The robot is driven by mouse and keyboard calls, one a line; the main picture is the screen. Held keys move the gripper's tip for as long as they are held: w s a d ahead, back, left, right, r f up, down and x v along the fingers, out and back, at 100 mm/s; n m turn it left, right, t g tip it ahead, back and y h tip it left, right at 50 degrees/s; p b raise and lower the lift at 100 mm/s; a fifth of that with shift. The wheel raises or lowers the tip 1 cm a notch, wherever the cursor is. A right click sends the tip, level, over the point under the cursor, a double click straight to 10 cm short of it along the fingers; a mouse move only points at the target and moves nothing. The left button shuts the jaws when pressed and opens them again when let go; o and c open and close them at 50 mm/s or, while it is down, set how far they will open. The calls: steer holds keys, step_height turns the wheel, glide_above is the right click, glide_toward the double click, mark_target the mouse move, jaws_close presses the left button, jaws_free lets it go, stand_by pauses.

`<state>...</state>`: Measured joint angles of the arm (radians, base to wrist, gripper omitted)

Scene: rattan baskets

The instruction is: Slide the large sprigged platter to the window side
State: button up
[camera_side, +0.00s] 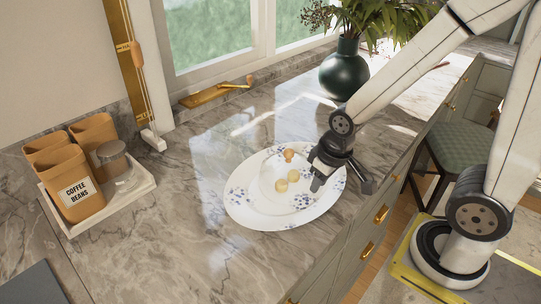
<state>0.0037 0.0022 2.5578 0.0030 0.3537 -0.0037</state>
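The large sprigged platter (243,205) is white with blue sprigs and lies flat on the marble counter, near its front edge. The window (210,38) is behind the counter at the top.
A white tray (142,190) with orange canisters (76,190) and a glass jar (113,160) stands at the left. A dark green vase (343,72) with leaves stands at the back. The counter between platter and window is clear.

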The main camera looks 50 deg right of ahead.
mark_target(343, 174)
steer(key=shift+d+f, duration=0.15)
steer(key=shift+d, duration=0.25)
steer(key=d+f+m+g+y, duration=0.1)
steer(key=d, duration=0.2)
steer(key=d+f+m+g+y, duration=0.1)
steer(key=d+m+y, duration=0.1)
steer(key=d, duration=0.1)
steer(key=d+f+m+g+y, duration=0.1)
steer(key=d, duration=0.3)
steer(key=shift+s+f+m+g+y, duration=0.15)
steer(key=shift+s+m+g+y, duration=0.15)
steer(key=shift+s+y, duration=0.1)
steer(key=d+m+t+y, duration=0.1)
steer(key=d+y, duration=0.1)
steer(key=d, duration=0.1)
steer(key=d+m+t+y, duration=0.1)
steer(key=d+t, duration=0.1)
steer(key=d, duration=0.1)
steer(key=s+d+m+t+y, duration=0.1)
steer(key=d+t+y, duration=0.1)
steer(key=d, duration=0.2)
steer(key=shift+d+f+y, duration=0.1)
steer(key=shift+f+y, duration=0.2)
steer(key=shift+f, duration=0.1)
steer(key=shift+s+d+t, duration=0.1)
steer(key=shift+d+t, duration=0.5)
steer(key=shift+d, duration=0.1)
steer(key=shift+a, duration=0.1)
steer(key=shift+x, duration=3.85)
steer(key=shift+a+r, duration=0.1)
